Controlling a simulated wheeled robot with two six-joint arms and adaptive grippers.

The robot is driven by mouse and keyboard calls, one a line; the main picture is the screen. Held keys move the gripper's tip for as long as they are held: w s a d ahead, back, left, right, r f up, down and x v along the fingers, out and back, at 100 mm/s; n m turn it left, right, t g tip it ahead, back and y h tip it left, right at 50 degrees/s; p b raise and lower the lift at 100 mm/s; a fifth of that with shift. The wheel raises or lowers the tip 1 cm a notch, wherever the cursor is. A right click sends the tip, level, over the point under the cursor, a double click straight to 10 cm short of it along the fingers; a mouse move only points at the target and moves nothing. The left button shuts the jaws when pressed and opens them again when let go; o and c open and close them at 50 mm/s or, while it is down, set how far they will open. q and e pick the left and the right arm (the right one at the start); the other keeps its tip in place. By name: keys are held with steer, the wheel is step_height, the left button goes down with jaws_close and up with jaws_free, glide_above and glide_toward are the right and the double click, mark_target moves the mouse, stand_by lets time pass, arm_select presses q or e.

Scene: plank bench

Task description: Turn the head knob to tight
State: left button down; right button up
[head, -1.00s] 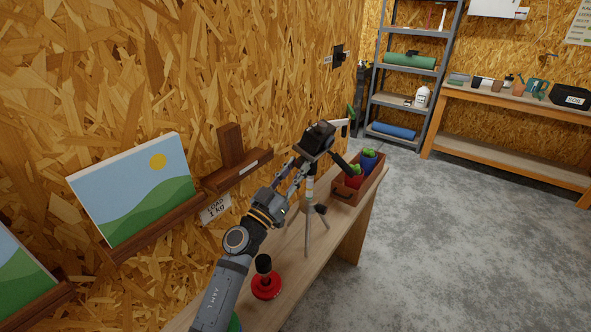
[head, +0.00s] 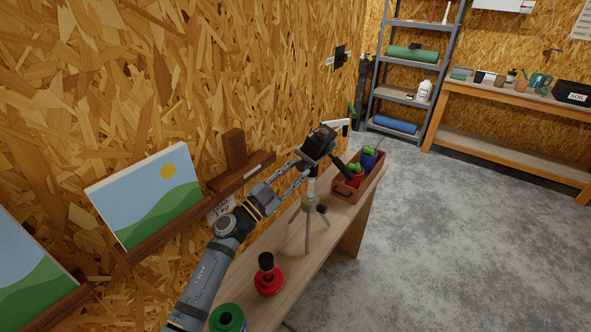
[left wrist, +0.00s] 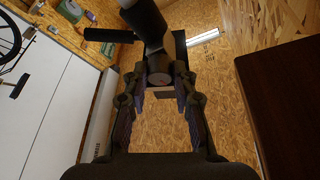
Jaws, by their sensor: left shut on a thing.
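A tripod (head: 308,225) stands upright on the bench with a dark head (head: 319,142) on top. A dark handle (head: 340,164) slants down to the right from the head. My left gripper (head: 301,165) is at the near left side of the head. In the left wrist view, a round dark knob (left wrist: 158,74) with a small reddish mark sits between the fingertips of my left gripper (left wrist: 160,84), which is shut on it. The knob's turn position is too small to read. My right gripper is not in view.
On the bench (head: 285,233) are a red-based object (head: 269,281), a green round object (head: 228,318) and a wooden crate (head: 344,190). A shelf (head: 407,70) and workbench (head: 507,100) stand behind. The floor at right is clear.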

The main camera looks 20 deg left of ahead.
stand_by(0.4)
arm_select(q)
steer(key=c, duration=1.3)
jaws_free()
steer(key=shift+c, duration=0.2)
steer(key=v, duration=1.2)
